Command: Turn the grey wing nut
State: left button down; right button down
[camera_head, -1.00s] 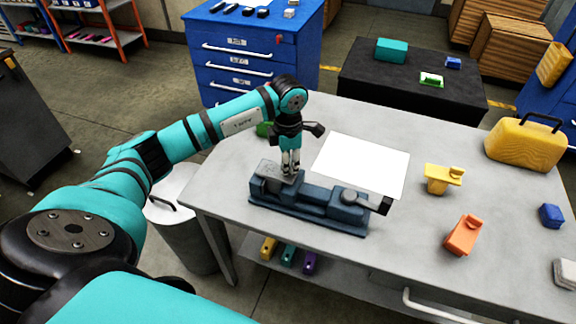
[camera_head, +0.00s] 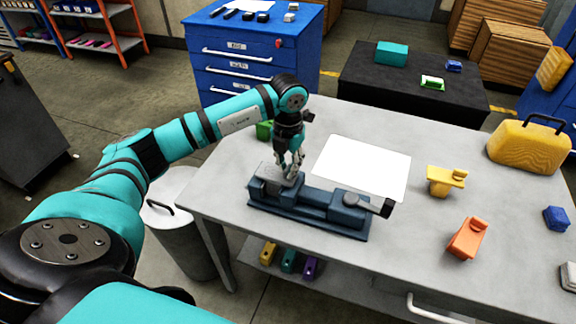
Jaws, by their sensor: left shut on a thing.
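A dark blue jig (camera_head: 310,207) lies on the grey table, with a grey plate (camera_head: 267,176) on its left end. My left gripper (camera_head: 290,175) points down at this left end, beside the plate. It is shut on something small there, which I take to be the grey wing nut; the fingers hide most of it. The jig's right end has a rounded grey part and a black block (camera_head: 386,208). My right gripper is not in view.
A white sheet (camera_head: 362,167) lies behind the jig. A green block (camera_head: 265,130) stands behind my left gripper. A yellow piece (camera_head: 444,180) and an orange piece (camera_head: 467,238) stand on the right, and a yellow case (camera_head: 527,148) at the far right. The table's front edge is close to the jig.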

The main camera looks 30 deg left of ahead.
aim_at(288, 167)
pick_arm(q)
jog(key=shift+r+n, duration=0.1)
jog(key=shift+n, duration=0.4)
jog(key=c, duration=1.4)
grip_release()
jog(key=shift+o, duration=0.2)
notch_tip(288, 167, up, 12)
